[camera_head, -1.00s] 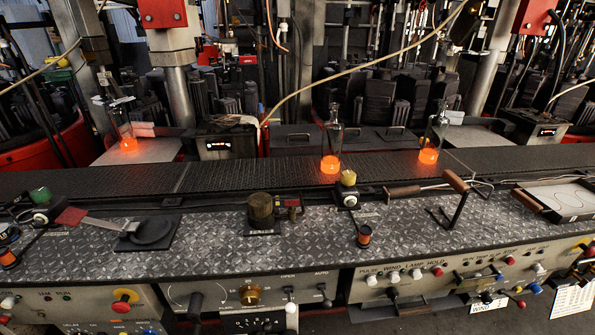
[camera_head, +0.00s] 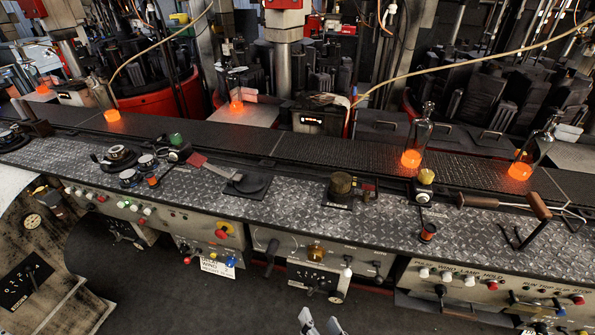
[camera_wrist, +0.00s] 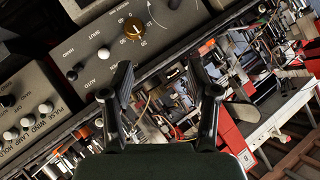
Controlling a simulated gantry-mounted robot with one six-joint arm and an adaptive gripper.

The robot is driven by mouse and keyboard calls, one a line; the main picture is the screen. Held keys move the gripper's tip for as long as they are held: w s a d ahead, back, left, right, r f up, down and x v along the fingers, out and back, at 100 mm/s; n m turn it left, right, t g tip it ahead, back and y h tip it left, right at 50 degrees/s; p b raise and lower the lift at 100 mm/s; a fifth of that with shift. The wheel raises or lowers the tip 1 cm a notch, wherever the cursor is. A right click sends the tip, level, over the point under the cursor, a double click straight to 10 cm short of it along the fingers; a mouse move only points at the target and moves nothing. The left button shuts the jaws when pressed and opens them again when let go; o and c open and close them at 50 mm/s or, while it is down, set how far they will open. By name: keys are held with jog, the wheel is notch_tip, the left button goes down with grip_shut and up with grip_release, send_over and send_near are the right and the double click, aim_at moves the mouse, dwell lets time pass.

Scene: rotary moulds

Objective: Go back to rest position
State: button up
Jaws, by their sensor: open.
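My gripper (camera_head: 321,320) shows at the bottom edge of the head view, in front of the control panels and above the dark floor. Only its pale fingertips are in that frame. In the wrist view my gripper (camera_wrist: 160,64) has its two dark fingers spread apart, with nothing between them. Behind the fingers is a panel with a brass dial (camera_wrist: 134,28) and several knobs, seen tilted.
A long metal bench (camera_head: 300,197) with tools crosses the view. Glowing glass bottles (camera_head: 415,140) stand along the dark conveyor (camera_head: 215,135) behind it. Moulds and red machinery (camera_head: 165,102) fill the back. The dark floor (camera_head: 190,300) in front is clear.

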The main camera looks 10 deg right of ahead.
jog(key=s+a+r+n+h+p, duration=0.1)
jog(key=a+r+n+p, duration=0.3)
jog(key=a+r+n, duration=0.55)
notch_tip(320, 180, up, 39)
jog(key=m+p, duration=0.3)
jog(key=p, duration=3.3)
jog(key=shift+d+r+t+p, duration=0.15)
jog(key=shift+d+t+p, duration=0.05)
jog(key=shift+t+p, duration=0.1)
